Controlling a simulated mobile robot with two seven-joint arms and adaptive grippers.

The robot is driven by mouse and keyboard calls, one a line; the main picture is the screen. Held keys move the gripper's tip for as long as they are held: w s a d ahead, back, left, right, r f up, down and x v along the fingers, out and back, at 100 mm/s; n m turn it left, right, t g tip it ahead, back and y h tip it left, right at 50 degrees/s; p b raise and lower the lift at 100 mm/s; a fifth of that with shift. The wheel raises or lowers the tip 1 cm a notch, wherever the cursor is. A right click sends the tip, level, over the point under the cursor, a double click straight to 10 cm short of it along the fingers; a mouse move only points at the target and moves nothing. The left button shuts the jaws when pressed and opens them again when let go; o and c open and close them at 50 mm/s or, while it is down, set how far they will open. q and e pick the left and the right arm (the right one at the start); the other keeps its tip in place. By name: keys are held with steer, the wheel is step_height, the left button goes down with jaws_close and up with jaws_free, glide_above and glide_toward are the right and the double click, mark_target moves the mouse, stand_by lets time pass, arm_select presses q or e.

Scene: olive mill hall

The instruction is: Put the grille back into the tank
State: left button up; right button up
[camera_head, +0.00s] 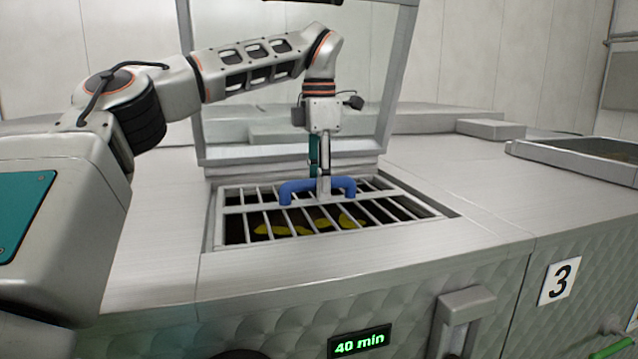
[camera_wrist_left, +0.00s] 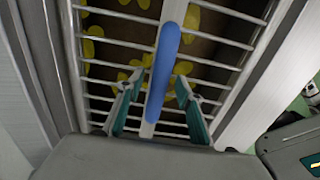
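The grille (camera_head: 391,212), a metal frame with parallel bars and a blue handle (camera_head: 297,187), lies in the top opening of the steel tank (camera_head: 330,262). I cannot tell whether it is fully seated. My left gripper (camera_head: 322,192) points down at the handle. In the left wrist view the blue handle (camera_wrist_left: 164,60) runs between the two teal-and-grey fingers (camera_wrist_left: 160,82) of the gripper. The fingers stand apart, with gaps visible beside the handle. Yellow patches on a dark brown mass show below the grille bars (camera_wrist_left: 115,42). My right gripper is out of view.
A raised lid frame (camera_head: 290,153) stands behind the opening. The tank front carries a "40 min" display (camera_head: 359,342), a grey handle (camera_head: 467,305) and a "3" plate (camera_head: 559,281). Another open-topped basin (camera_head: 575,158) is at right. The flat steel top around the opening is clear.

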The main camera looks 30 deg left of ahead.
arm_select(q)
steer(key=shift+f, duration=0.2)
step_height(320, 180, up, 12)
steer(key=shift+r, duration=0.15)
stand_by(0.5)
steer(key=s+d+b, duration=0.4)
steer(key=s+d, duration=0.3)
steer(key=d, duration=0.2)
steer(key=shift+s+b, duration=0.3)
steer(key=shift+s, duration=0.1)
stand_by(0.4)
stand_by(0.4)
